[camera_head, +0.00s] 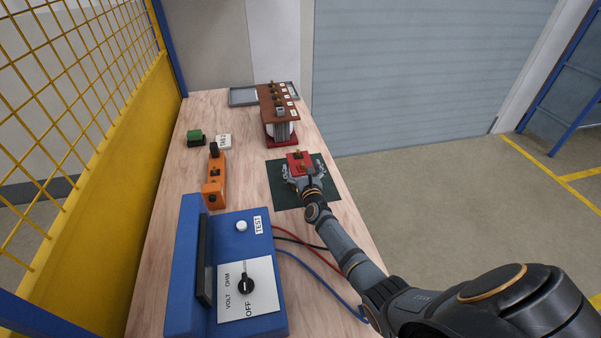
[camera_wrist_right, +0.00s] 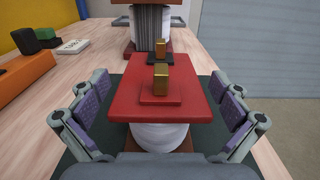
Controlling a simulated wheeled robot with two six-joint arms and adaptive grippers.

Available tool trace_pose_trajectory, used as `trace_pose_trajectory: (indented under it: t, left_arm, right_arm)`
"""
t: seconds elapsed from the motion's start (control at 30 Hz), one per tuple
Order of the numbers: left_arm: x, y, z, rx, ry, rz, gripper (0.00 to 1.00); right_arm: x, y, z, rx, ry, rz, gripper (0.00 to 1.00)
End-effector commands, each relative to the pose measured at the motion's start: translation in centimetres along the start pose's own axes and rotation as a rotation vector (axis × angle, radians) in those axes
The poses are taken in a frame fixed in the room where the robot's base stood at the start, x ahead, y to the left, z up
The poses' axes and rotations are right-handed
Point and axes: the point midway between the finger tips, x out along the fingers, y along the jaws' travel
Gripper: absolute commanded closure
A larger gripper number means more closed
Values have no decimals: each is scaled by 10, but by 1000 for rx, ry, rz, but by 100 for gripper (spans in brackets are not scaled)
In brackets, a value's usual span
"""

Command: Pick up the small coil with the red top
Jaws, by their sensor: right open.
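The small coil with the red top (camera_head: 299,155) stands on a dark green mat (camera_head: 284,193) on the table, partly hidden by my right gripper in the head view. In the right wrist view its red top (camera_wrist_right: 188,115) carries brass-coloured terminals, and its white wound body (camera_wrist_right: 160,136) shows below. My right gripper (camera_wrist_right: 165,115) is open, with one finger on each side of the coil. The fingers look apart from the coil, with gaps on both sides. My left gripper is not in view.
A larger coil unit with a brown terminal board (camera_head: 271,100) stands behind. A blue test meter (camera_head: 240,262) with cables fills the near left. An orange device (camera_head: 215,178), a green-black block (camera_head: 195,136) and a grey tray (camera_head: 243,96) are also on the table. Yellow mesh fencing (camera_head: 75,70) borders the left.

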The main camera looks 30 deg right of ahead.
Motion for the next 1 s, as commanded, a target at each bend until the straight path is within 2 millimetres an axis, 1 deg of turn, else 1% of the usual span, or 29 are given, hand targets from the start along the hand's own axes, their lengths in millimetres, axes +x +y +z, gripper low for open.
trace_pose_trajectory:
  t: [0.03,0.13,0.37,0.47,0.9,0.97,1.0]
  left_arm:
    - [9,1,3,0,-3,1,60]
    - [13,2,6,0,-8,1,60]
    - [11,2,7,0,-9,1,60]
    - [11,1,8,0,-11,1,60]
    - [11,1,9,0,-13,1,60]
    - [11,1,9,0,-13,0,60]
    - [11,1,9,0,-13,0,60]
  right_arm:
    - [9,0,-5,0,-1,0,0]
    - [18,0,-3,-1,0,0,0]
    - [20,0,-1,-1,1,0,0]
    - [20,0,-1,-1,1,0,12]
    - [19,0,-1,0,1,1,72]
    - [19,0,-1,0,1,1,80]
    - [20,0,3,0,-6,-1,83]
